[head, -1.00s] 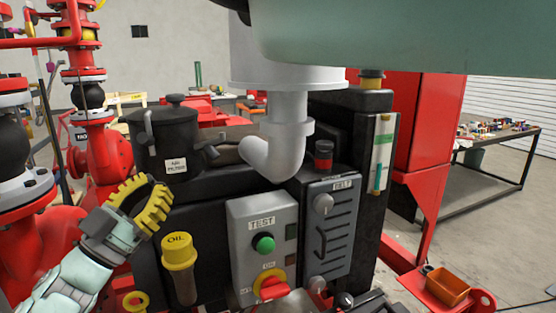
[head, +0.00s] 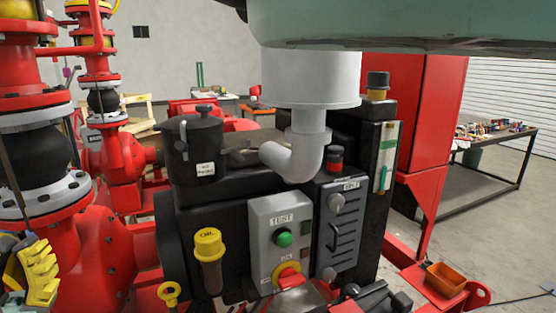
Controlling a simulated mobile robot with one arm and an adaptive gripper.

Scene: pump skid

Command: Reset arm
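My gripper (head: 38,270) is at the lower left edge of the head view, partly cut off by the frame. Its yellow ribbed fingers show from the side, and I see nothing held in them. Whether they are apart or together is not clear. The gripper is in front of the red pipework (head: 88,250), left of and apart from the engine unit. Most of my arm is out of view.
The engine unit has a TEST panel (head: 281,215) with a green button, a yellow OIL cap (head: 207,243), a black pot (head: 194,145) and a grey elbow pipe (head: 300,155). An orange bin (head: 446,280) and a cluttered table (head: 495,160) stand right. Floor shows at far right.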

